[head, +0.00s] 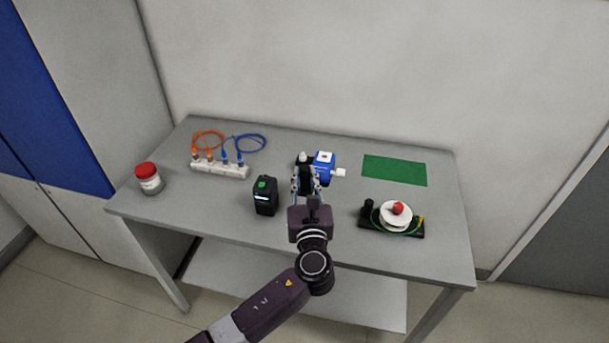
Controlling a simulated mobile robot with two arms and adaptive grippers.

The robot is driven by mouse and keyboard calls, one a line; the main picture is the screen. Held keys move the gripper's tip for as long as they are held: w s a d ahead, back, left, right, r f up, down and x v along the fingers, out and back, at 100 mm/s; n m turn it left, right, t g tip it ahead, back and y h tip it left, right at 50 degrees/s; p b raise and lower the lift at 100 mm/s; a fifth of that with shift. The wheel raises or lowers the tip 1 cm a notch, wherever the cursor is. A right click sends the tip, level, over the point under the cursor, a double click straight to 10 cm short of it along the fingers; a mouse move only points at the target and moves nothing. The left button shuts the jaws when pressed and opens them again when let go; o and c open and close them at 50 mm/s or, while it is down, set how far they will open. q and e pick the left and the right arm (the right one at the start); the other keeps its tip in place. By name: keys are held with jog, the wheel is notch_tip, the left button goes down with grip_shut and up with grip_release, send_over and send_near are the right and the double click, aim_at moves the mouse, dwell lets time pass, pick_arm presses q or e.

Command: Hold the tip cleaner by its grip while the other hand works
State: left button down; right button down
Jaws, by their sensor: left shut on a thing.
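The tip cleaner (324,163) appears as a blue body with a white square on top and a white tip pointing right, beside a dark part. It is at the middle of the bench. My left gripper (307,184) reaches in from the front and is shut on the tip cleaner at its dark part. The fingers hide some of that part. I cannot tell whether the tip cleaner touches the bench. My right gripper is not in view.
On the grey bench (345,252) stand a black device (265,196), a white strip (219,170) with orange and blue cables, and a red-lidded jar (149,179). A green mat (394,170) lies back right, behind a black stand with a white reel (395,216).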

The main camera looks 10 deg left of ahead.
aim_at(305, 190)
pick_arm(q)
jog(key=shift+w+f+b, duration=0.1)
jog(key=shift+f+b, duration=0.35)
jog(key=shift+f, duration=0.4)
jog(key=shift+f+b, duration=1.25)
jog(key=shift+f, duration=0.35)
jog(key=shift+f+b, duration=0.75)
jog(key=shift+f, duration=0.25)
jog(key=shift+f+b, duration=4.6)
jog(key=shift+f, duration=1.3)
